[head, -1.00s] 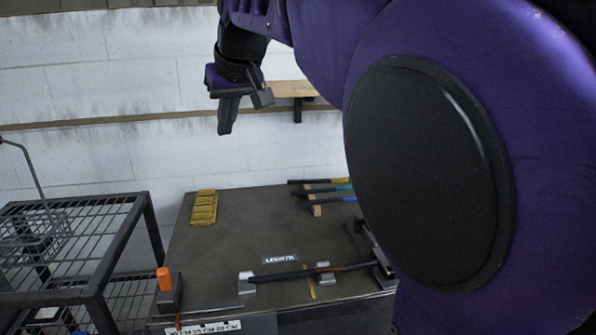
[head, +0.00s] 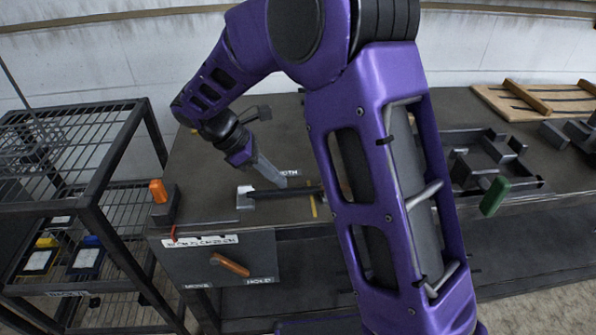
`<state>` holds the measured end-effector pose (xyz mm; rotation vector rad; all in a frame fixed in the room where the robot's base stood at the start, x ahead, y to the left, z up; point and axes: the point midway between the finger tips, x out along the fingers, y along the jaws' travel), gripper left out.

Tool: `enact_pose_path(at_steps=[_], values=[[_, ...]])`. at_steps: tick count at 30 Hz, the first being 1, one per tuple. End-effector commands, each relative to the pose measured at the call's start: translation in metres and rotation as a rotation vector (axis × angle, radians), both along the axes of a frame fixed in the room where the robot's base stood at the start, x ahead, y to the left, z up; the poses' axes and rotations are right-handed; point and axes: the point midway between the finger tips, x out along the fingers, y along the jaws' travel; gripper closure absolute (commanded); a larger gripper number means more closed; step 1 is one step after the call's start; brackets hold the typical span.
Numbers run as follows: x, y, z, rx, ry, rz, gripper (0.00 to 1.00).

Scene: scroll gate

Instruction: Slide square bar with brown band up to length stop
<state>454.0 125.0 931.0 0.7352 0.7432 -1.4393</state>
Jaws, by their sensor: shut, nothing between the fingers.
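A dark bar (head: 308,191) lies across grey supports near the bench's front edge; its left part rests by a pale support block (head: 244,198). Its right part and any brown band are hidden behind my arm. My gripper (head: 282,182) is shut and empty, pointing down just above or behind the bar's left part; I cannot tell whether it touches. A dark block with an orange handle (head: 158,191) stands at the bench's left front corner, left of the bar. I cannot tell which piece is the length stop.
A yellow line (head: 313,207) marks the bench top (head: 205,165). Below the front edge, a panel carries an orange lever (head: 230,265) with MOVE and HOLD labels. A wire rack (head: 85,190) stands left. A dark fixture with a green handle (head: 494,196) and a wooden rack (head: 535,100) lie right.

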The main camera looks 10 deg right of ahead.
Motion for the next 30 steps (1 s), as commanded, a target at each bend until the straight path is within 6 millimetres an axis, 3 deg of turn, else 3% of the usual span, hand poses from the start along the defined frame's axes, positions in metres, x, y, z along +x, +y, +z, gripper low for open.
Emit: enact_pose_path(at_steps=[16,18,20,30], values=[[0.000,-0.106,0.000,0.002,-0.003,-0.006,1.00],[0.000,-0.113,-0.002,0.002,-0.003,-0.005,1.00],[0.000,-0.111,-0.011,0.002,-0.001,-0.003,1.00],[0.000,-0.110,-0.018,0.004,-0.001,-0.003,1.00]])
